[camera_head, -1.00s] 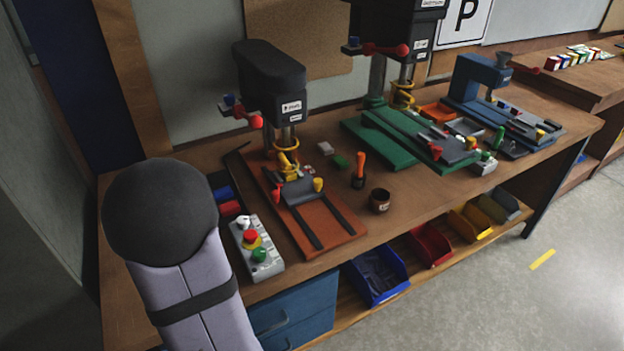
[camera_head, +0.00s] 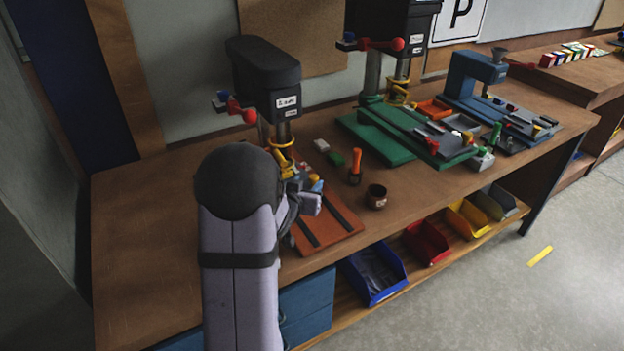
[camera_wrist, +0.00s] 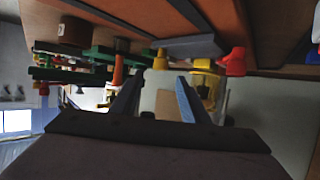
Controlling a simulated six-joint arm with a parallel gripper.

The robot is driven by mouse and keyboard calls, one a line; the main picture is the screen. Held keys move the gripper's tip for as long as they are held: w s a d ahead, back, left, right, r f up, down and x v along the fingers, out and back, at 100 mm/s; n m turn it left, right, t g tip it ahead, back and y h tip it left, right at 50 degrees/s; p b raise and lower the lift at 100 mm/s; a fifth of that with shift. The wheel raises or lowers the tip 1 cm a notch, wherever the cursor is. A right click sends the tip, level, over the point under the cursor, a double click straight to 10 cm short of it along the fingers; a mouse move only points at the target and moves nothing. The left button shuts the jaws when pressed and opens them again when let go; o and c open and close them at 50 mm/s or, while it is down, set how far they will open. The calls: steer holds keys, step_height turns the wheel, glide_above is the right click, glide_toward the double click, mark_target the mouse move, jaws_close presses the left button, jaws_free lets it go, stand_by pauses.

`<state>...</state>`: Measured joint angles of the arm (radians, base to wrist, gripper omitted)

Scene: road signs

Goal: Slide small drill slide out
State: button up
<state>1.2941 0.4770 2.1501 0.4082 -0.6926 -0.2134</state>
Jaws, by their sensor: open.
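The small drill (camera_head: 262,80) stands at the left of the bench, with a dark head, a red-knobbed lever and an orange base (camera_head: 345,222) with dark rails. Its grey slide shows in the wrist view (camera_wrist: 190,46), with a red knob (camera_wrist: 233,63) and yellow parts beside it. In the head view my arm hides most of the slide; a yellow knob (camera_head: 314,180) still shows. My gripper (camera_head: 308,205) is above the base, close to the slide. In the wrist view my gripper (camera_wrist: 157,88) has its fingers apart with nothing between them.
An orange-handled tool (camera_head: 355,167) and a brown cup (camera_head: 376,196) stand right of the base. A larger green-based drill (camera_head: 385,145) and a blue machine (camera_head: 475,80) are further right. Coloured bins (camera_head: 375,275) sit on the lower shelf. The bench's front right is clear.

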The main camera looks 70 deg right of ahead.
mark_target(313, 178)
steer(key=shift+p+x, duration=0.85)
steer(key=shift+x, duration=2.25)
steer(key=shift+f, duration=0.1)
jaws_close()
